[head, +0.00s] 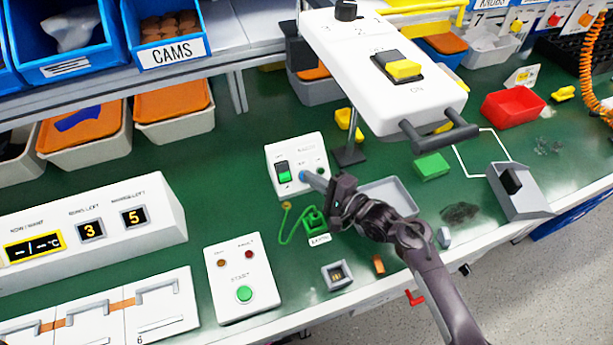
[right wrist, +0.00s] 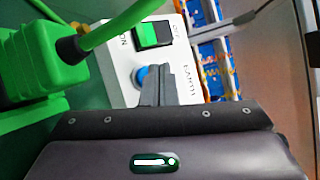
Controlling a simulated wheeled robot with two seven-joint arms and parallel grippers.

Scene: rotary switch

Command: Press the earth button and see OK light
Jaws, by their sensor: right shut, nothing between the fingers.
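A white control box (head: 285,150) with a green rocker switch (head: 284,172) stands on the green bench in the middle of the head view. The blue earth button (head: 302,175) is on its lower face, and shows in the right wrist view (right wrist: 140,75), partly covered by my fingers. My right gripper (head: 312,180) is shut and empty, its fingertips at the blue button; I cannot tell whether they touch or press it. A small dark dot (head: 320,170) beside the button may be the light; it does not look lit. My left gripper is out of view.
A green block (head: 314,219) with a green cable is close to my right gripper, left in the right wrist view (right wrist: 45,55).

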